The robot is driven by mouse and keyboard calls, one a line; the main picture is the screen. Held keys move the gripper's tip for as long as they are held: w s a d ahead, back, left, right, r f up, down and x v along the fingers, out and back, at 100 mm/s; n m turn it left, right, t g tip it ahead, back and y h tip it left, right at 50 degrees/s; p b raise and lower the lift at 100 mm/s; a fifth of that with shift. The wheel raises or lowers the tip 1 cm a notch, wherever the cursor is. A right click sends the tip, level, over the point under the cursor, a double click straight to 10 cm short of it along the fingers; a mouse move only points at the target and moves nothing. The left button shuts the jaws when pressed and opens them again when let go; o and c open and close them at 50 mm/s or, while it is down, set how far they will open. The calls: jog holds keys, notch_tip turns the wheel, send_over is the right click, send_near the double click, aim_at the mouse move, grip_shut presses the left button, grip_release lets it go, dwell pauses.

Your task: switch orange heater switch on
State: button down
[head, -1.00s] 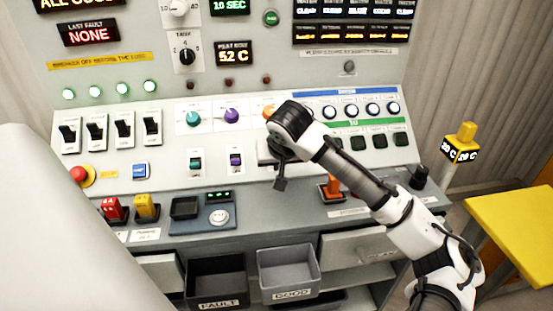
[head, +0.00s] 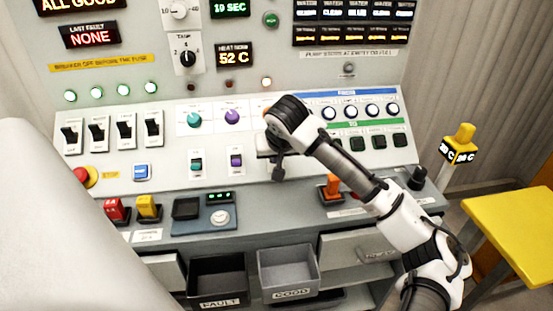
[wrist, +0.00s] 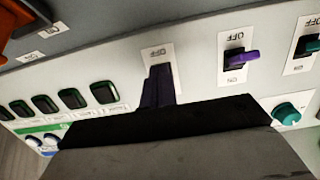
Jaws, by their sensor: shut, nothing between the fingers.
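The orange heater switch is hidden behind my gripper (head: 278,172) in the head view. In the wrist view, the shut dark fingers (wrist: 160,82) cover the middle of a white switch plate (wrist: 160,52) marked OFF, and no orange lever shows there. I cannot tell the lever's position or whether the fingers touch it. The orange knob (head: 267,109) peeks out above my gripper. The heat display (head: 234,56) reads 52 C.
The purple switch (head: 236,160) and teal switch (head: 196,164) stand left of my gripper; the purple one (wrist: 240,56) is close by in the wrist view. Black square buttons (head: 379,142) are to the right. An orange lever (head: 331,187) stands on the ledge below.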

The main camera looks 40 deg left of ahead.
jog(key=shift+s+d+r+p, duration=0.5)
jog(key=shift+s+d, duration=0.15)
jog(key=shift+d, duration=0.1)
jog(key=shift+s+d+r+p, duration=0.4)
jog(key=shift+s+d+r, duration=0.1)
jog(key=shift+s+d, duration=0.2)
notch_tip(320, 180, up, 7)
jog(key=s+d+p, duration=0.1)
jog(key=p, duration=0.5)
jog(key=shift+d, duration=0.3)
jog(key=shift+s+a, duration=0.1)
jog(key=shift+s, duration=0.05)
